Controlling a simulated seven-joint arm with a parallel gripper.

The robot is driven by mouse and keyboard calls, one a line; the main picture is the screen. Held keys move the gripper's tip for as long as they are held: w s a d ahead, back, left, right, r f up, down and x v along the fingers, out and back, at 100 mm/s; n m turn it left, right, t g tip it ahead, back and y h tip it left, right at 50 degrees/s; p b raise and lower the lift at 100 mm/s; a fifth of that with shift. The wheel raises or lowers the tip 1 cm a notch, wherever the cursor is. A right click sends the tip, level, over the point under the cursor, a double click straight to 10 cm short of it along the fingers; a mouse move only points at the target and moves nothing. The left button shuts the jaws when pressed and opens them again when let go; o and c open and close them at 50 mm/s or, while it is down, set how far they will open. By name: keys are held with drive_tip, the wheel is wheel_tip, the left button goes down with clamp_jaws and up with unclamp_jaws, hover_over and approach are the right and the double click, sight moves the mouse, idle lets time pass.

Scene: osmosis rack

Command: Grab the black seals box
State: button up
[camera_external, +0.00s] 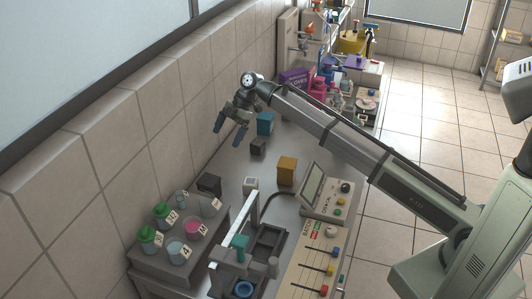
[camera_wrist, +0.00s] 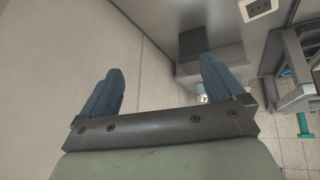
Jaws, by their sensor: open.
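Two dark boxes stand on the grey bench in the external view: a black box (camera_external: 209,185) beside the tray of jars, and a smaller dark grey box (camera_external: 258,147) farther back. No readable label shows which holds seals. My gripper (camera_external: 228,137) is open and empty, above the bench close to the wall, its blue fingers pointing down. It is apart from both boxes. In the wrist view my gripper's fingers (camera_wrist: 162,66) are spread with nothing between them. A dark box (camera_wrist: 195,42) shows beyond the right finger; I cannot tell which of the two it is.
A white cube (camera_external: 250,184), a yellow box (camera_external: 287,170) and a teal box (camera_external: 265,123) stand nearby. Jars with green lids (camera_external: 150,235) and a control panel (camera_external: 325,195) are nearer the camera. The tiled wall (camera_external: 150,130) runs close along the left.

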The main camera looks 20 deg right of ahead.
sight(211, 179)
drive_tip(key=s+a+n+g+h, duration=0.1)
drive_tip(key=s+a+n+h, duration=0.2)
drive_tip(key=s+a, duration=0.55)
drive_tip(key=shift+g, duration=0.3)
drive_tip(key=x, duration=0.7)
drive_tip(key=shift+s+d+f, duration=0.2)
drive_tip(key=shift+f, duration=0.1)
drive_tip(key=shift+w+x, duration=0.2)
drive_tip(key=shift+x, duration=1.3)
drive_tip(key=shift+w+x, duration=0.2)
drive_tip(key=shift+x, duration=1.35)
drive_tip(key=shift+a, duration=0.15)
drive_tip(key=c, duration=1.1)
drive_tip(key=shift+c, duration=0.2)
